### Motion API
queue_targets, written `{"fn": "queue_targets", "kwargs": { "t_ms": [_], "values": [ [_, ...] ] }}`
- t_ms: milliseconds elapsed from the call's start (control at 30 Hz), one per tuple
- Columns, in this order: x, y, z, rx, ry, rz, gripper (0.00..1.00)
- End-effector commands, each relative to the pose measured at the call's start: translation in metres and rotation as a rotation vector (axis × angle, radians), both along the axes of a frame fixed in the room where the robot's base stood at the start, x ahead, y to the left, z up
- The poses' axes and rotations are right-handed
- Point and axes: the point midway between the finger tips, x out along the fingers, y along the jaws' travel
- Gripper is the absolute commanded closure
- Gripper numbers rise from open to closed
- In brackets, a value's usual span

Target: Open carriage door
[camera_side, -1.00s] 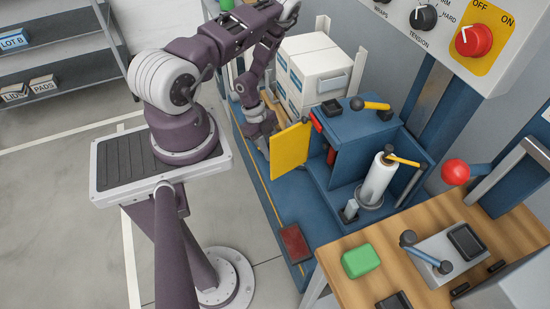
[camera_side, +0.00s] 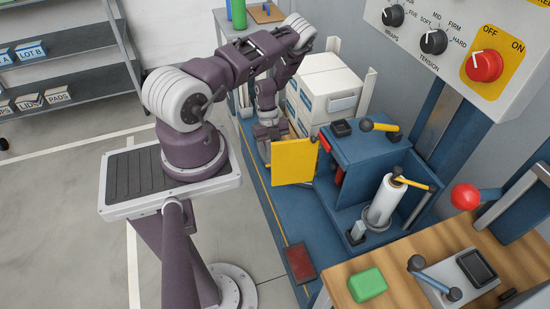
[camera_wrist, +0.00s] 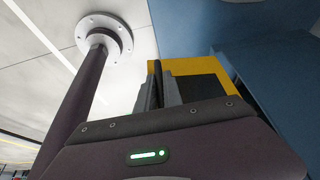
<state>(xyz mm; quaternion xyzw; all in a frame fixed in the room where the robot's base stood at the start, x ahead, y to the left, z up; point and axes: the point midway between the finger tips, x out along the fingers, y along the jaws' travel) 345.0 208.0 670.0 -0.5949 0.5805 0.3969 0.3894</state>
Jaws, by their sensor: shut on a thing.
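The carriage door is a flat yellow panel (camera_side: 293,161). It stands out at an angle from the left side of the blue carriage (camera_side: 350,158), with a gap between them. My gripper (camera_side: 268,150) is at the door's outer left side, partly hidden behind the panel in the side view. In the wrist view, my fingers (camera_wrist: 158,88) are close together in front of the yellow door (camera_wrist: 185,67) and shut on a part of it. The exact gripped part is hidden.
White boxes (camera_side: 325,85) stand behind the carriage. A white film roll (camera_side: 384,200) stands on its front. A wooden table (camera_side: 480,245) with a green block (camera_side: 367,284) is at the lower right. Open floor (camera_side: 180,255) lies left of the blue base.

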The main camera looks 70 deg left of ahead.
Motion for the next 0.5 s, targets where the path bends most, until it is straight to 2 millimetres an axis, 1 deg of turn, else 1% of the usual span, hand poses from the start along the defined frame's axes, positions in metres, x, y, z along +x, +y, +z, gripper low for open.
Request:
{"fn": "queue_targets", "kwargs": {
  "t_ms": [200,233,333,500],
  "values": [
    [0.0011,-0.0014,-0.0004,-0.003,-0.003,0.001,1.00],
    [0.0011,-0.0014,-0.0004,-0.003,-0.003,0.001,0.87],
    [0.0009,-0.0013,-0.0003,-0.002,-0.002,0.002,0.68],
    [0.0005,-0.0010,-0.0002,-0.002,-0.002,0.002,0.67]
  ]
}}
